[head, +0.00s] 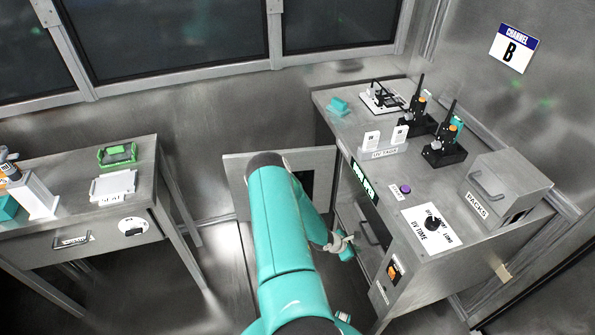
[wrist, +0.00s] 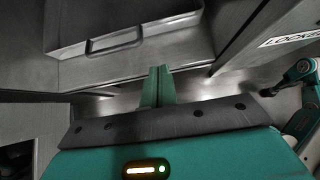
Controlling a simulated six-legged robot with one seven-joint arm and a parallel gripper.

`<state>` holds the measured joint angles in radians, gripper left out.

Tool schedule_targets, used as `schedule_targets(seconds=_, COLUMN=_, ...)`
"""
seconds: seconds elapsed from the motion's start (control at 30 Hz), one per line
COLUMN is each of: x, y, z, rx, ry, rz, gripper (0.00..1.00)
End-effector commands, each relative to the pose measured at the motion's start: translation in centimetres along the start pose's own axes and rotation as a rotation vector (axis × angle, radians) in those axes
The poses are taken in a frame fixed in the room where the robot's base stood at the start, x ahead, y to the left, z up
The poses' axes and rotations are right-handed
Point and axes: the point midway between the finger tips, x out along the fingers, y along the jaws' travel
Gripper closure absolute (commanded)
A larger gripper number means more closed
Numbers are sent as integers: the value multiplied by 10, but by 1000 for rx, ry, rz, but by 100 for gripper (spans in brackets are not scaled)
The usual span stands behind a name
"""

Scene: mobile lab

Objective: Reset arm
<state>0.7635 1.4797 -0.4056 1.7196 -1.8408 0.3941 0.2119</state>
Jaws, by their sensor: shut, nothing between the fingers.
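My gripper (wrist: 158,86) shows in the wrist view with its two teal fingers pressed together and nothing between them. It points toward a grey metal front with a drawer handle (wrist: 114,40), and a gap separates the fingertips from it as far as I can tell. In the head view my teal arm rises from the bottom centre, and its elbow end hides part of the open cabinet door (head: 236,170).
The right workbench (head: 330,98) holds two radios (head: 446,140), a purple button (head: 405,188), a dial panel (head: 432,230) and a PACKS box (head: 505,190). The left table (head: 75,215) holds a green device (head: 117,154) and a white tray (head: 113,187). Floor between them is partly clear.

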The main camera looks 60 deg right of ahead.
Motion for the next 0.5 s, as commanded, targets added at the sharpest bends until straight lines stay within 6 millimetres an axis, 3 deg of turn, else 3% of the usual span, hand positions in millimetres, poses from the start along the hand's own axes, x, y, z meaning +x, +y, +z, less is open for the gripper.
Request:
schedule_targets(seconds=0.17, x=-1, y=1, z=1, rx=4, ry=0, rz=2, gripper=100)
schedule_targets(seconds=0.27, x=-14, y=14, z=6, rx=35, ry=-3, rz=17, gripper=100)
schedule_targets(seconds=0.37, x=-45, y=40, z=15, rx=104, ry=-7, rz=46, gripper=100)
schedule_targets(seconds=0.5, x=-111, y=83, z=32, rx=246, ry=-3, rz=96, gripper=100)
